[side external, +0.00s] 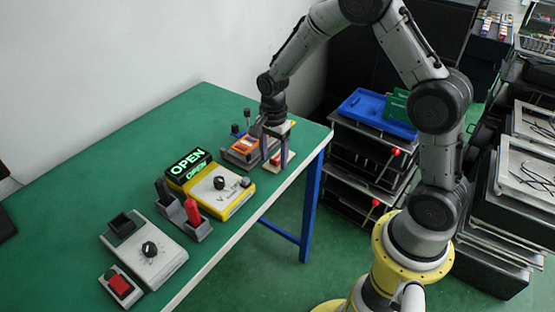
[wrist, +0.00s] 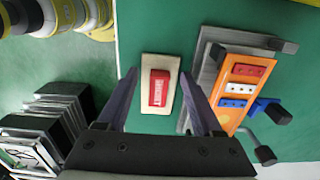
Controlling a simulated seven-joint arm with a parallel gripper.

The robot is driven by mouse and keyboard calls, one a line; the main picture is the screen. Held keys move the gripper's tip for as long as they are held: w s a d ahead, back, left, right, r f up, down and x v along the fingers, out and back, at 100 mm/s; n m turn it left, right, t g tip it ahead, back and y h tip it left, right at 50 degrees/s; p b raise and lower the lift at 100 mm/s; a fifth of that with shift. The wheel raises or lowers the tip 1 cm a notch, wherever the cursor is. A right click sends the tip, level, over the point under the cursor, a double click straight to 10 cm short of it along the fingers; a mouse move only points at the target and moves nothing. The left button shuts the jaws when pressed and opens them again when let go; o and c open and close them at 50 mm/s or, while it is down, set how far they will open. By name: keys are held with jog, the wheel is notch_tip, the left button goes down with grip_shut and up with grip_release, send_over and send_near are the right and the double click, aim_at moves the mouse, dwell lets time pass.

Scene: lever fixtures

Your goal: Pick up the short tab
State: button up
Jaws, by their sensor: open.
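A short red block (wrist: 159,88) with pale lettering stands on a beige plate (wrist: 148,128); it looks like the short tab, though no label confirms it. In the wrist view the block lies between the two dark fingers of my gripper (wrist: 157,78), which are open and apart from it. In the side external view my gripper (side external: 275,148) is over the far right end of the green table, and the red block (side external: 277,160) shows low beside the fingers. How high the fingertips are above the plate is hard to tell.
An orange fixture (wrist: 237,92) with red, white and blue blocks and dark levers stands close on the right in the wrist view. On the green table (side external: 95,150) are a yellow box (side external: 218,190), an OPEN sign (side external: 188,165), a red-and-black lever unit (side external: 185,215) and a dial box (side external: 148,255).

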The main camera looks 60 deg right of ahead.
jog(key=c, duration=1.1)
grip_shut()
jog(key=shift+r, duration=0.15)
